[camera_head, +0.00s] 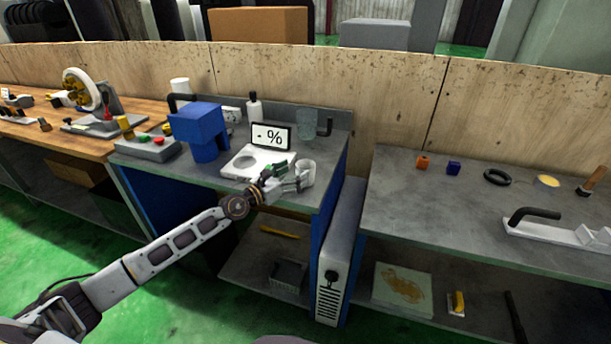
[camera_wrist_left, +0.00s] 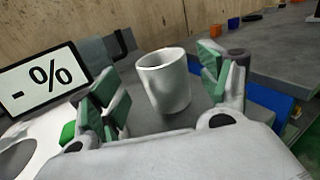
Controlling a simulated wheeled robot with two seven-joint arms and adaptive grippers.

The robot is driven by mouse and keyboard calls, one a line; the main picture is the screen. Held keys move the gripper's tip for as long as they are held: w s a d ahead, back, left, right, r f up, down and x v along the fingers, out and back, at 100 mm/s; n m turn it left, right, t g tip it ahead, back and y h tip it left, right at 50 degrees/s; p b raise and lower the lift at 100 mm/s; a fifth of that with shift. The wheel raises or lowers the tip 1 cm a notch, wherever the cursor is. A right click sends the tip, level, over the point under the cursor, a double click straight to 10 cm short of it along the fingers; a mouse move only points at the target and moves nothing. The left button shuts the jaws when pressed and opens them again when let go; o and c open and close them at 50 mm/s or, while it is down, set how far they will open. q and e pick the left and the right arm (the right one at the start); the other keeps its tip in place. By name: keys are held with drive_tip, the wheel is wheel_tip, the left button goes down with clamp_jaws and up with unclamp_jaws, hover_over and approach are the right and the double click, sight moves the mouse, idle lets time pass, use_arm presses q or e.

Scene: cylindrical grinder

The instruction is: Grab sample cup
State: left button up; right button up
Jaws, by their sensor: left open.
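The sample cup (camera_head: 306,172) is a light grey-white cup standing upright near the front right of the grey bench top. My left gripper (camera_head: 286,176) is beside it, just to its left in the head view. In the left wrist view the cup (camera_wrist_left: 165,80) stands upright beyond and between the two open green-padded fingers of my left gripper (camera_wrist_left: 165,95). The fingers look apart from the cup. My right gripper does not show.
A white device with a "- %" display (camera_head: 271,137) stands left of the cup. Behind are a clear glass vessel (camera_head: 306,123) and a white bottle (camera_head: 254,110). A blue machine (camera_head: 199,124) stands further left. A gap separates this bench from the right bench (camera_head: 430,215).

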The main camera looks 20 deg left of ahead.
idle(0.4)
use_arm(q)
drive_tip(key=shift+x, duration=2.6)
drive_tip(key=shift+d, duration=0.1)
drive_tip(key=c, duration=1.1)
